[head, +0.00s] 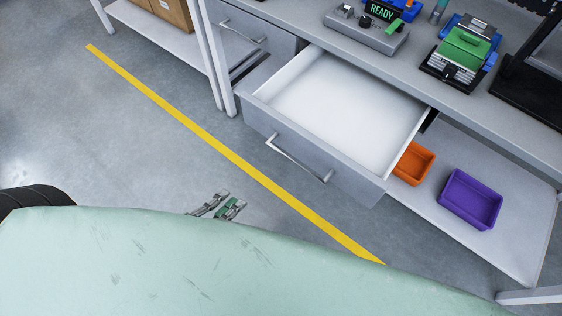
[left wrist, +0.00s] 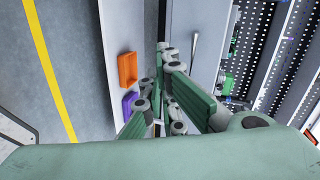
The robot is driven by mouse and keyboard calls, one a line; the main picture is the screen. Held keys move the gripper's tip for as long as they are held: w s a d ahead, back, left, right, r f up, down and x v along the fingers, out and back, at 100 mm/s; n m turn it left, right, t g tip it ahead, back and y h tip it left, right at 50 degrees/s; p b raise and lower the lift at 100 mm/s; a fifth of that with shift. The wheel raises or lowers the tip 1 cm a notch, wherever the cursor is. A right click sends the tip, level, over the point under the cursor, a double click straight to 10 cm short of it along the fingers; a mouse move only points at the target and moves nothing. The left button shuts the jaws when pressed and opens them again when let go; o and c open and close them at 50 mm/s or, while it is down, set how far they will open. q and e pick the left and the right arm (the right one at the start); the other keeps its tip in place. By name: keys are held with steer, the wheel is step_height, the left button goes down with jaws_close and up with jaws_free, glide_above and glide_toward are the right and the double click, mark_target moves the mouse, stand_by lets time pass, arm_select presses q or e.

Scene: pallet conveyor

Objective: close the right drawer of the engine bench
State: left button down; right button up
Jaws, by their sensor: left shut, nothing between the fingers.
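The right drawer (head: 340,95) of the engine bench is pulled out in the head view, with an empty white inside. Its grey front (head: 290,128) carries a bar handle (head: 298,162). A grey panel with a bar handle (left wrist: 194,50) shows in the left wrist view. My left gripper (head: 217,206) is shut and empty, in front of the drawer and apart from it in the head view, its base hidden behind my pale green arm. Its fingers also show in the left wrist view (left wrist: 168,50). My right gripper is not in view.
An orange bin (head: 413,163) and a purple bin (head: 470,199) stand on the lower shelf. A device reading READY (head: 368,32) and a green engine part (head: 464,50) sit on the benchtop. A closed drawer (head: 243,28) is further left. The floor by the yellow line (head: 215,142) is clear.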

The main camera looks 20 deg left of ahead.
mark_target(281, 153)
arm_select(q)
step_height(281, 153, up, 6)
steer(key=w+d+f+m+t+h, duration=0.1)
steer(key=d+m, duration=0.1)
steer(key=x, duration=1.3)
steer(key=shift+w+d+r+p, duration=0.2)
steer(key=shift+w+d+p, duration=0.1)
steer(key=shift+p, duration=0.05)
steer(key=shift+w, duration=0.1)
